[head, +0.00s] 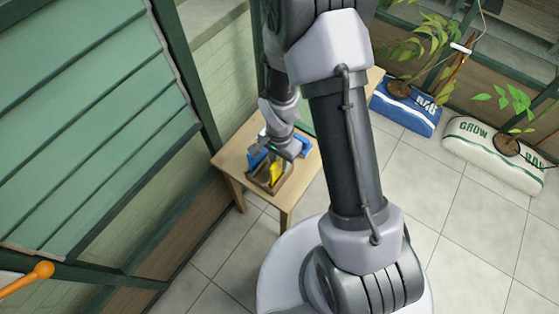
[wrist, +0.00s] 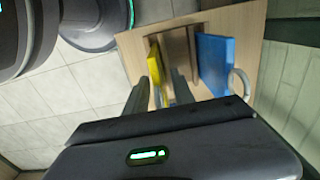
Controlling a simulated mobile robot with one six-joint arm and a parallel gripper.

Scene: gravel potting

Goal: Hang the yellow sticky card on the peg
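The yellow sticky card (head: 277,172) stands upright in a wooden holder (head: 262,184) on a small wooden table. It also shows in the wrist view (wrist: 155,62), edge-on. My gripper (head: 284,156) is low over the holder. In the wrist view my gripper (wrist: 160,92) has its two fingers apart, with the card between them; a gap shows, and I see no clear grip. An orange rod with a ball end (head: 42,270), perhaps the peg, juts in at the lower left of the head view.
A blue item (wrist: 215,62) stands beside the card, with a pale ring (wrist: 242,84) near it. The table (head: 233,160) stands by a green-framed wall. A blue bag (head: 405,112) and a white grow bag (head: 490,150) with plants lie at right. Tiled floor between is clear.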

